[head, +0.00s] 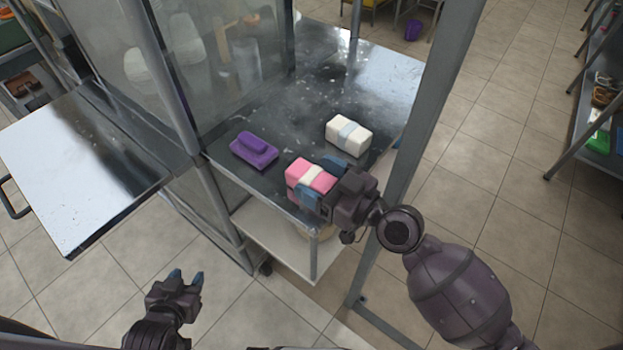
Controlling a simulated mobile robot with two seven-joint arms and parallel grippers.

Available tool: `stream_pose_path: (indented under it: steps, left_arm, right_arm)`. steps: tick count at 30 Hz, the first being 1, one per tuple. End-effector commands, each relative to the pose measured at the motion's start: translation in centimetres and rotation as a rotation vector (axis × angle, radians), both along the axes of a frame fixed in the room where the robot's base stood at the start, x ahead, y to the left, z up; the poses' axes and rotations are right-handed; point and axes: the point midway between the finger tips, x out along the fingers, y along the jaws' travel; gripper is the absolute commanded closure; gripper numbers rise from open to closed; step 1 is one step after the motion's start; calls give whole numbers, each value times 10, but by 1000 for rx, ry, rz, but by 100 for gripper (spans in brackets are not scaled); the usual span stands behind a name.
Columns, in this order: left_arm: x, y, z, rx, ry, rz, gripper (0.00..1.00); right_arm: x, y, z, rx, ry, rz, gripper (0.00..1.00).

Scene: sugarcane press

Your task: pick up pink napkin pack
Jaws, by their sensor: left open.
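The pink napkin pack (308,174) with a pale band lies near the front edge of the dark metal table (290,110). My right gripper (322,178) is at the pack's right end. Its blue fingertips are spread wide, one on the far side of the pack and one on the near side. The gripper covers part of the right end, and firm contact cannot be made out. My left gripper (187,276) is open and empty, low at the lower left, over the floor and away from the table.
A purple pack (254,151) lies left of the pink one, and a white pack (348,135) lies behind it to the right. A metal post (424,115) rises close to my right arm. A glass-sided frame and a side shelf (75,165) stand left.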

Motion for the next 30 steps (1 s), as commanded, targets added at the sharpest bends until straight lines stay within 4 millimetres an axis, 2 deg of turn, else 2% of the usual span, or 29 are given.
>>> stream_pose_path:
  steps: [1,6,9,16,20,26,30]
  left_arm:
    - [0,0,0,0,1,0,57]
    - [-3,0,-1,0,5,2,57]
    - [-4,1,-2,0,8,2,57]
    - [-5,1,-2,1,9,3,57]
    - [-4,1,4,0,5,3,57]
    - [0,0,21,0,-8,2,57]
    - [3,0,33,0,-16,0,57]
  right_arm:
    - [0,0,0,0,0,0,33]
    - [0,0,0,0,0,0,59]
    - [0,0,0,1,-1,0,70]
    - [0,0,2,1,-1,0,70]
    - [0,0,12,3,-2,1,70]
    - [0,0,51,3,-6,1,70]
    - [0,0,88,4,-9,0,70]
